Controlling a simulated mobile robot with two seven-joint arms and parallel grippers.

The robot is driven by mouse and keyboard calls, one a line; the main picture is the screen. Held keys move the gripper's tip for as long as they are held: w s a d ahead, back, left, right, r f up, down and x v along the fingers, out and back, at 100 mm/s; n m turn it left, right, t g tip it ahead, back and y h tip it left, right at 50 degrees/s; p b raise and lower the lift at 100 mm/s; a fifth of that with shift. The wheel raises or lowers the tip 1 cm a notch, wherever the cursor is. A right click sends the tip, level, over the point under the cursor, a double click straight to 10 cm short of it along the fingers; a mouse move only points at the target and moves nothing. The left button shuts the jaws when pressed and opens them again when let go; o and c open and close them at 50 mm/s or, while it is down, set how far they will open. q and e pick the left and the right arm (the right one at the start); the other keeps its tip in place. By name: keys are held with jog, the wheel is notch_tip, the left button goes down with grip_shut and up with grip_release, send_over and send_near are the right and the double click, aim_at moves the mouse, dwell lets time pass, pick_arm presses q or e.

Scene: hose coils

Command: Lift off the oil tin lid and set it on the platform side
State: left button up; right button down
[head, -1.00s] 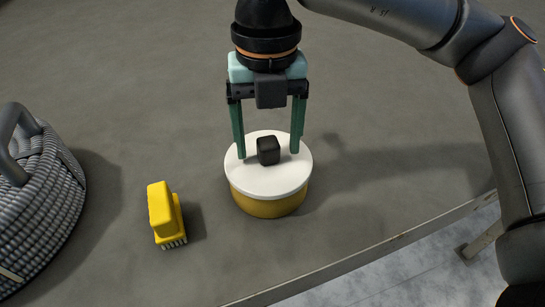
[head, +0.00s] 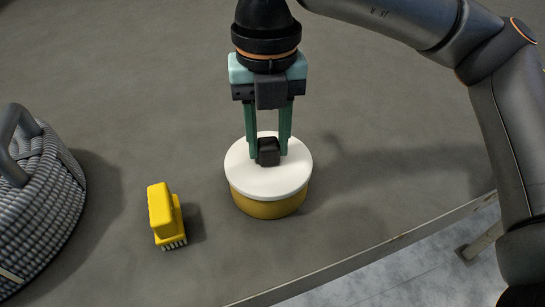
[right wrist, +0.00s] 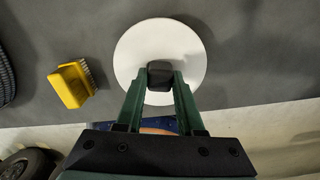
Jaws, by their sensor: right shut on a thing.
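The oil tin (head: 268,207) is a low yellow round tin standing on the grey platform. Its white lid (head: 243,175) sits on top of it, with a dark block-shaped knob (head: 269,153) in the middle. The lid also shows in the right wrist view (right wrist: 133,50) as a white disc, with the knob (right wrist: 160,77) between the fingers. My right gripper (head: 268,155) comes down from above and is shut on the knob, one green finger at each side. My left gripper is in neither view.
The grey platform (head: 380,100) has clear room behind and right of the tin. A yellow brush (head: 164,215) lies left of the tin. A grey woven basket-like thing with a handle (head: 45,195) stands at the far left. The platform edge (head: 375,245) runs along the front right.

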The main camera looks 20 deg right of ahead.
aim_at(268, 142)
jog(key=shift+r+p, duration=2.25)
jog(key=shift+r, duration=1.3)
